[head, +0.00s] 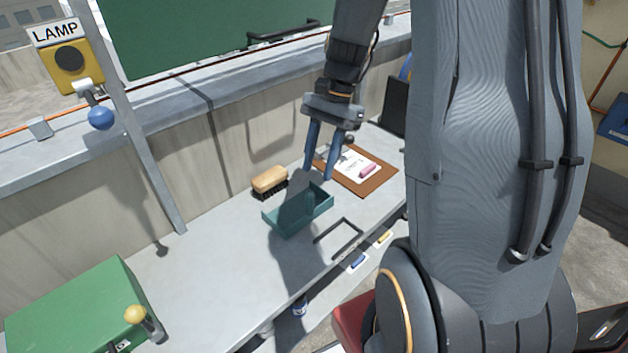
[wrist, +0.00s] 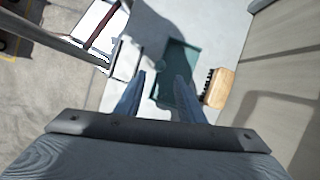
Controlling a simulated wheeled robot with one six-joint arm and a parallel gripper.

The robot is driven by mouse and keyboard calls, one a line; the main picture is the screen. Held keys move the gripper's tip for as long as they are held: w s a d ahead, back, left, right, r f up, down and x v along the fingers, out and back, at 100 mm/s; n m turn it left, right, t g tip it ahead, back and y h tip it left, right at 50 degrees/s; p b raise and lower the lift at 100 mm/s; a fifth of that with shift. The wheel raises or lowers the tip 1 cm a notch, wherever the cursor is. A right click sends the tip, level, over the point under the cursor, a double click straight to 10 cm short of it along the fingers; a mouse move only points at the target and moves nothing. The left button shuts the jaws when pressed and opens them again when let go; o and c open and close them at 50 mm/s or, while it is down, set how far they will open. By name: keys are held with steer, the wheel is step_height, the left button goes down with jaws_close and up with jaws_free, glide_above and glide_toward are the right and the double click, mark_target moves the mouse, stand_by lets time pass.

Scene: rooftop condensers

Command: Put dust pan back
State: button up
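The teal dust pan (head: 290,221), a shallow open tray, lies on the grey bench. In the wrist view the dust pan (wrist: 183,58) shows beyond my fingers, partly hidden by the right one. My gripper (head: 319,174) is open, pointing down above the bench close to the pan's far right end.
A wooden brush (head: 270,180) sits behind the pan by the wall; it also shows in the wrist view (wrist: 219,88). A clipboard (head: 376,184) with paper and a pink block lies to the right. A green box (head: 80,300) stands at left. The bench between box and pan is clear.

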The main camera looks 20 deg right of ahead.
steer(key=s+a+n+t+h, duration=0.3)
steer(key=s+a+n, duration=0.4)
steer(key=n, duration=0.5)
steer(key=shift+s+r+t+h, duration=0.25)
steer(key=shift+r+t+h, duration=0.15)
steer(key=shift+r, duration=0.05)
steer(key=shift+f, duration=0.1)
steer(key=shift+f+b, duration=0.2)
steer(key=shift+b, duration=0.1)
steer(key=shift+c, duration=0.5)
